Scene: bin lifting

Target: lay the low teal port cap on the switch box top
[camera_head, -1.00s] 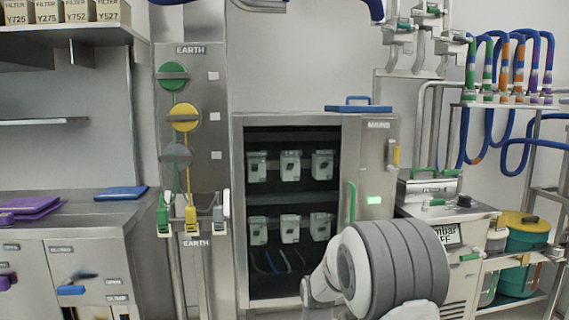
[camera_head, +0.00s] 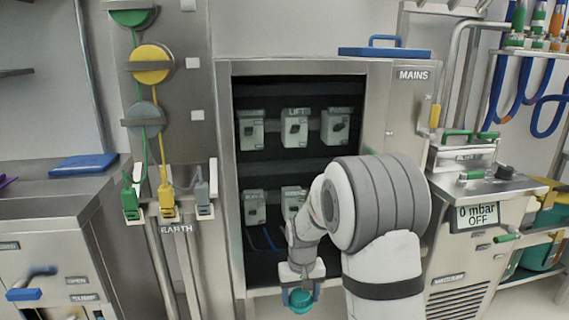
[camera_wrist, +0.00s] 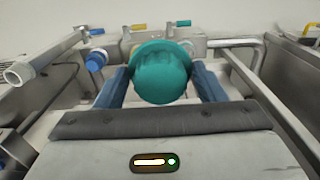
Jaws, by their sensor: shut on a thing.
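My gripper (camera_head: 301,290) is shut on a rounded teal port cap (camera_head: 304,301) in front of the switch box's lower edge. In the wrist view, the teal cap (camera_wrist: 161,78) sits between my two blue fingers. The switch box (camera_head: 390,130) is a steel cabinet marked MAINS, with an open dark front holding several grey switches. Its top lies well above my gripper and shows only as a thin edge. My arm hides part of the lower right switches.
A blue flat piece with a handle (camera_head: 385,52) lies on the right part of the box top; the left part looks clear. An earth panel (camera_head: 185,75) with hanging clamps stands left. A pump unit (camera_head: 485,240) reading 0 mbar OFF stands right.

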